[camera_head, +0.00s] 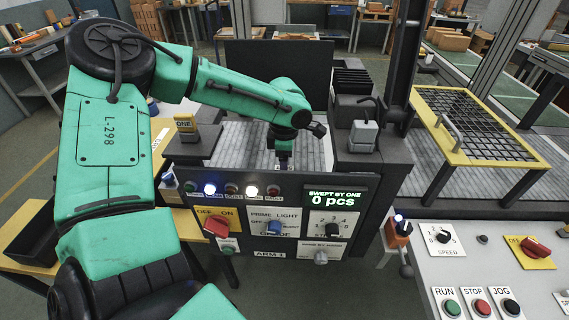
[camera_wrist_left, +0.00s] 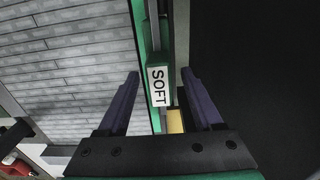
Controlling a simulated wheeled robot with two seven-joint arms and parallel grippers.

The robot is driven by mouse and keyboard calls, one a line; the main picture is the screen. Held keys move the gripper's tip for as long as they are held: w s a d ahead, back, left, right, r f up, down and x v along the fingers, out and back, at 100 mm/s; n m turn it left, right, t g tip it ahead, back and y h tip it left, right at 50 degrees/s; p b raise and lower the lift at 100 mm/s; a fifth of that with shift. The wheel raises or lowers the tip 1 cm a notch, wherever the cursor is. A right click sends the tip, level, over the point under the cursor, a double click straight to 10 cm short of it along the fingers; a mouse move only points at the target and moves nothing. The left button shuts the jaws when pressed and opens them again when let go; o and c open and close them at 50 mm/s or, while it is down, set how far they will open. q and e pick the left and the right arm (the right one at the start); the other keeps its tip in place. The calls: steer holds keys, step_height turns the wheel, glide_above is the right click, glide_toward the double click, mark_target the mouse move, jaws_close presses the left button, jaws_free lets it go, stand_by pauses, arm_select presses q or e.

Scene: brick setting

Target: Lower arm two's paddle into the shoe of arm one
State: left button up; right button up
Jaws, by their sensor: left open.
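My left arm comes in from the left in the head view, and its gripper (camera_head: 284,158) points down over the grey slatted bed behind the control panel; its tips are hard to make out. In the left wrist view the gripper (camera_wrist_left: 160,73) is open, with a dark purple finger on each side of a green bar (camera_wrist_left: 139,20) bearing a block labelled SOFT (camera_wrist_left: 159,86). Whether the fingers touch it I cannot tell. A yellow tag reading ONE (camera_head: 186,122) stands on the left housing. I cannot identify arm two's paddle or the shoe with certainty. My right gripper is not in view.
The ARM 1 panel (camera_head: 245,225) carries knobs, lamps and a display (camera_head: 334,197) reading 0 pcs. A dark housing with a grey block (camera_head: 363,136) stands right of the bed. A yellow-framed mesh guard (camera_head: 470,125) and a control desk (camera_head: 450,275) lie at right.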

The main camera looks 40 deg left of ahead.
arm_select(q)
steer(key=shift+w+r, duration=0.1)
steer(key=shift+r, duration=0.3)
step_height(320, 180, up, 14)
steer(key=b, duration=0.1)
steer(key=shift+f, duration=0.15)
